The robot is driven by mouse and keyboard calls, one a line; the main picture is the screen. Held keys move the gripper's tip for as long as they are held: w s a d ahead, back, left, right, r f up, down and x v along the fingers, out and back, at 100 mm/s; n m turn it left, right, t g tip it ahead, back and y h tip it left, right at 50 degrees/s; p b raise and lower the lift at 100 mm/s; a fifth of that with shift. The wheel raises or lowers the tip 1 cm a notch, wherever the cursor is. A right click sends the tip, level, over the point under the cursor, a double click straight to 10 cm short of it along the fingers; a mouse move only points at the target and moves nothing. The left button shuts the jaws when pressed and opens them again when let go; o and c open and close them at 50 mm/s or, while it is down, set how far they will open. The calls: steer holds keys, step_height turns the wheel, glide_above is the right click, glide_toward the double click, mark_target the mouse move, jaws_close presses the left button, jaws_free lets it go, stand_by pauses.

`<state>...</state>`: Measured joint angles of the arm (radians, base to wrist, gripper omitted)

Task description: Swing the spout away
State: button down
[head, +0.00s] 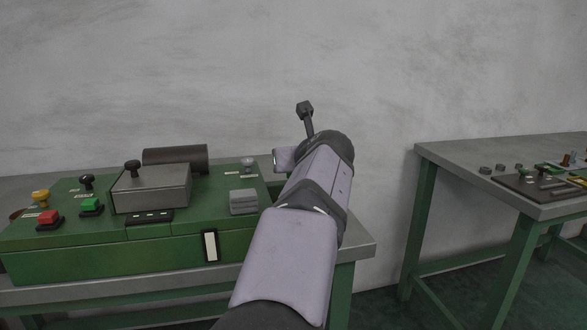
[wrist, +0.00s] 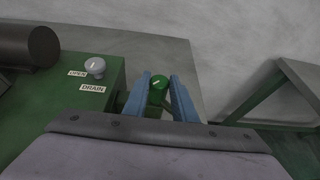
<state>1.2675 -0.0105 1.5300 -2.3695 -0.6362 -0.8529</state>
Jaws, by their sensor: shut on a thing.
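My gripper (wrist: 160,78) shows in the wrist view as two blue fingers, shut on a round green knob (wrist: 158,84) with a pale mark on top. The knob is at the right end of the green machine (wrist: 95,118), in front of the grey bench edge. No spout can be clearly made out; what lies under the knob is hidden by the fingers and my wrist. In the head view the green machine (head: 110,262) stands at left, and my arm hides the fingers and the green knob.
A grey knob (wrist: 95,66) marked OPEN and DRAIN is left of the fingers. A dark cylinder (head: 175,158) and a grey box (head: 150,190) with a black knob sit on the machine. A second bench (head: 450,160) stands at right, across a gap.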

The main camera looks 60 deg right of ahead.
steer(key=n+t+y, duration=0.1)
steer(key=n+t+y+p, duration=0.1)
steer(key=d+n+y+p, duration=0.1)
steer(key=n+y, duration=0.1)
steer(key=shift+s+t, duration=0.4)
steer(key=n+t+y+p, duration=0.1)
steer(key=n+y+p, duration=0.3)
steer(key=p, duration=0.3)
steer(key=shift+d+y, duration=0.2)
steer(key=shift+y, duration=0.1)
steer(key=shift+n+y+p, duration=0.4)
steer(key=shift+n+p, duration=0.1)
steer(key=shift+f, duration=0.2)
steer(key=c, duration=1.5)
jaws_free()
steer(key=shift+s, duration=0.1)
steer(key=shift+r, duration=0.15)
steer(key=shift+p+v, duration=0.5)
steer(key=shift+v, duration=3.15)
